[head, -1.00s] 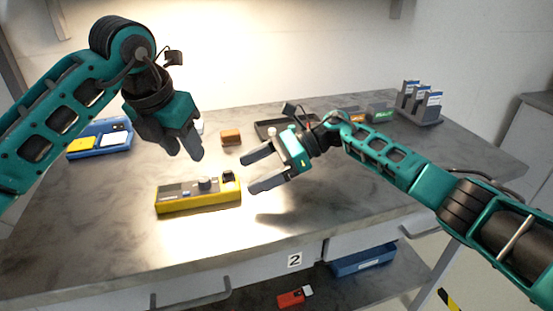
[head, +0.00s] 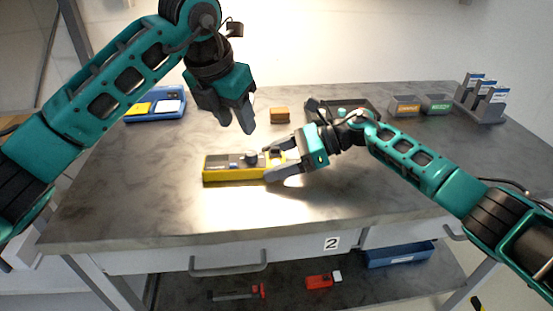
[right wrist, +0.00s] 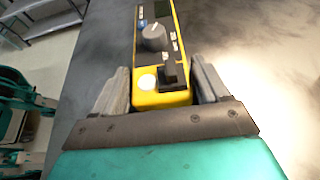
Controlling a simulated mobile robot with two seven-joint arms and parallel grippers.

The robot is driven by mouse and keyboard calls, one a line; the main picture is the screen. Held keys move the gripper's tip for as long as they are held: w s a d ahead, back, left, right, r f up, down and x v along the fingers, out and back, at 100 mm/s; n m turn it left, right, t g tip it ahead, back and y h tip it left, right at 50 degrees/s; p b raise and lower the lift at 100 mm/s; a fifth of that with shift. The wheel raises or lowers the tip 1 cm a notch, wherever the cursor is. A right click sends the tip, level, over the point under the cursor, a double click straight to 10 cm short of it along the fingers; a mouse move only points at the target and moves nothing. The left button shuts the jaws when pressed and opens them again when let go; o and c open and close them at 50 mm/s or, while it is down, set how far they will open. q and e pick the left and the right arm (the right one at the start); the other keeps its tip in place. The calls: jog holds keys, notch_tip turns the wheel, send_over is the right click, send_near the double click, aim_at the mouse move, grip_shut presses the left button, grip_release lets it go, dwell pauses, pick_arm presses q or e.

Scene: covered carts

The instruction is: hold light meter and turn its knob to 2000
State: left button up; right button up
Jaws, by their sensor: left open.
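The light meter (head: 232,172) is a long yellow box with a grey top, lying flat on the table. Its dark round knob (head: 251,157) stands near the middle of the top; the knob also shows in the right wrist view (right wrist: 153,38). My right gripper (head: 281,160) is at the meter's right end, with one finger along each long side. In the right wrist view the fingers (right wrist: 160,88) flank the yellow end closely; I cannot tell whether they press on it. My left gripper (head: 247,128) is open and empty, pointing down above and behind the knob. The dial marks are too small to read.
Behind the meter are an orange-brown block (head: 280,114) and a dark tray (head: 325,108). Small bins (head: 420,105) and a grey rack (head: 488,116) stand at back right. The front table is clear.

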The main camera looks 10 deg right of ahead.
aim_at(251, 152)
pick_arm(q)
jog(key=shift+o, duration=0.3)
pick_arm(e)
jog(key=c, duration=0.8)
pick_arm(q)
jog(key=shift+o, duration=0.7)
pick_arm(e)
jog(key=shift+c, duration=0.2)
pick_arm(q)
jog(key=w+f+m, duration=0.1)
jog(key=f, duration=0.2)
jog(key=w+d+f+m, duration=0.1)
jog(key=f, duration=0.2)
jog(key=w+d+f+m+h, duration=0.1)
jog(key=f, duration=0.2)
jog(key=shift+f+m+g, duration=0.1)
jog(key=shift+m+g, duration=0.3)
grip_shut()
